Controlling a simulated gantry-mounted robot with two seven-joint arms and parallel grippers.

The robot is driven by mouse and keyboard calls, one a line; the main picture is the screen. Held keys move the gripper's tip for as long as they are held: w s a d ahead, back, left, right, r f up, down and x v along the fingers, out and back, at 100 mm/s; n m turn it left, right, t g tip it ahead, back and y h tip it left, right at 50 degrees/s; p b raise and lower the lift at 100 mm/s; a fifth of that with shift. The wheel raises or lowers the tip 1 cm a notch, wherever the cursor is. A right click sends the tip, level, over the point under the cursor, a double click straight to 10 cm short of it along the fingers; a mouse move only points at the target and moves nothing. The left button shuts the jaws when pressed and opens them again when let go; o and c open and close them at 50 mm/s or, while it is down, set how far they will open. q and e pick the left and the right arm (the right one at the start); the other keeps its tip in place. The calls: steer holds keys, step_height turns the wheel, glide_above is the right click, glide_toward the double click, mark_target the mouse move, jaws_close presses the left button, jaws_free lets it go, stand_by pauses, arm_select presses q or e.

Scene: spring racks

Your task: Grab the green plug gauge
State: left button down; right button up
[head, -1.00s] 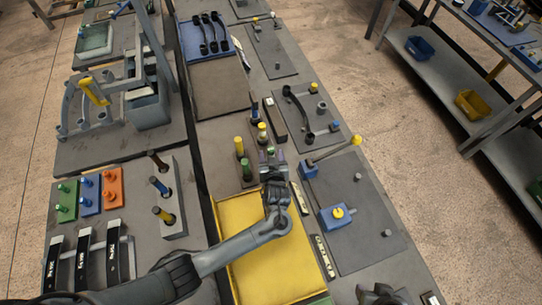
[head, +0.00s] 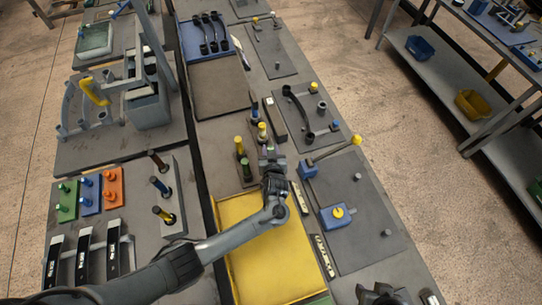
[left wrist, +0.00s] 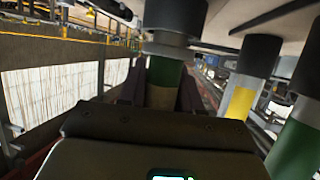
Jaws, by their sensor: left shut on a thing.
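My left gripper (head: 271,163) is shut on a green plug gauge (head: 270,150) at the far end of the yellow tray. In the left wrist view the held gauge (left wrist: 165,75) stands between the fingers, with a dark end, a grey collar and a green band. My gripper hides part of it in the head view, and I cannot tell whether it is clear of its rack. Other gauges stand close by: a yellow one (head: 239,145), another yellow one (head: 262,132) and a second green one (head: 246,170).
The yellow tray (head: 230,205) lies under my left forearm. A grey mat with a blue fixture (head: 335,215) and a yellow-tipped lever (head: 335,150) is to the right. A grey block with several pins (head: 177,190) stands on the left bench.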

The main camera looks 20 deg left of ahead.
mark_target(271, 148)
arm_select(q)
steer(key=shift+r, duration=0.1)
steer(key=shift+r, duration=0.75)
step_height(271, 148, up, 2)
steer(key=shift+r, duration=0.2)
steer(key=s+d+r, duration=0.2)
steer(key=s+r, duration=0.5)
steer(key=s, duration=0.4)
steer(key=shift+s+d, duration=0.2)
steer(key=shift+s, duration=0.05)
